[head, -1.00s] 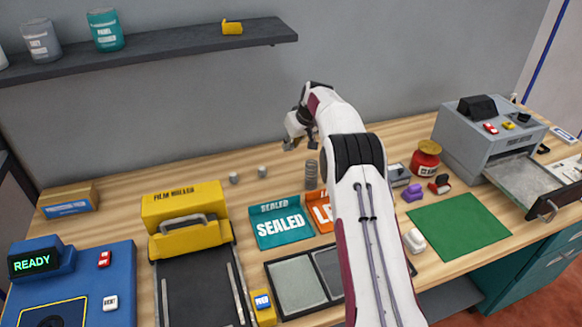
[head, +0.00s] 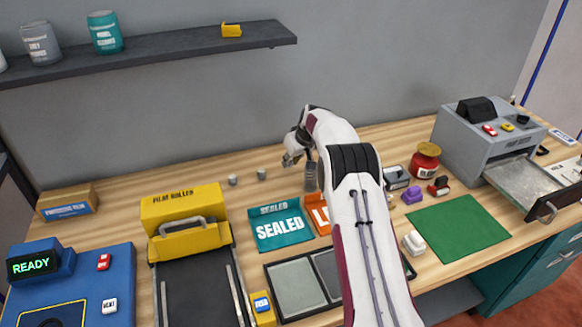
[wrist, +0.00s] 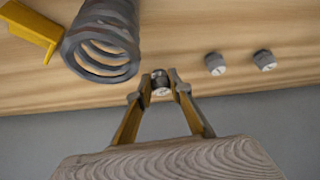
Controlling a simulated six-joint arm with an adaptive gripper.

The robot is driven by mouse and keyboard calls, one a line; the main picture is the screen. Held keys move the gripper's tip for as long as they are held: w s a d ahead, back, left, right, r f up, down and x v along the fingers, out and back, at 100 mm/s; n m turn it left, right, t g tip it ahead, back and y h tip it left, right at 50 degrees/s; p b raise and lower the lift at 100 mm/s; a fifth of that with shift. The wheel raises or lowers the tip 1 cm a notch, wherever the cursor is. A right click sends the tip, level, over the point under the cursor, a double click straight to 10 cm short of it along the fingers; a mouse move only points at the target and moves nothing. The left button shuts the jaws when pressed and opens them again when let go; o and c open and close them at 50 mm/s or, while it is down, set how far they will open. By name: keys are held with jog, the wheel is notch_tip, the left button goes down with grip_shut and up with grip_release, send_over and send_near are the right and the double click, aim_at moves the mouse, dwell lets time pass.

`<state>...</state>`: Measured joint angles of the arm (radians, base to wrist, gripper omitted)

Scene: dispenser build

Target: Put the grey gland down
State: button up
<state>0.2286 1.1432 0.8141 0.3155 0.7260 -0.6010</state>
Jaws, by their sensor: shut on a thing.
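My gripper (wrist: 160,84) is shut on a small grey gland (wrist: 160,88), which shows between the fingertips in the wrist view. In the head view my gripper (head: 290,160) is low over the back of the wooden bench (head: 200,168), and the held gland cannot be made out there. I cannot tell whether the gland touches the bench. Two similar grey pieces (wrist: 215,63) (wrist: 265,60) stand apart from it on the bench. They also show in the head view, left of my gripper (head: 233,180) (head: 261,174).
A grey coil spring (head: 310,176) stands close beside my gripper; it is large in the wrist view (wrist: 100,42). A teal SEALED tray (head: 280,228) and an orange tray (head: 318,214) lie in front. The grey wall is close behind. Bare bench lies around the grey pieces.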

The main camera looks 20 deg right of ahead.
jog(key=shift+f, duration=1.35)
jog(key=shift+f, duration=0.15)
jog(key=o, duration=0.8)
jog(key=shift+r, duration=0.25)
jog(key=shift+s+r, duration=0.3)
jog(key=shift+r, duration=0.25)
jog(key=v, duration=1)
jog(key=shift+s+r, duration=0.25)
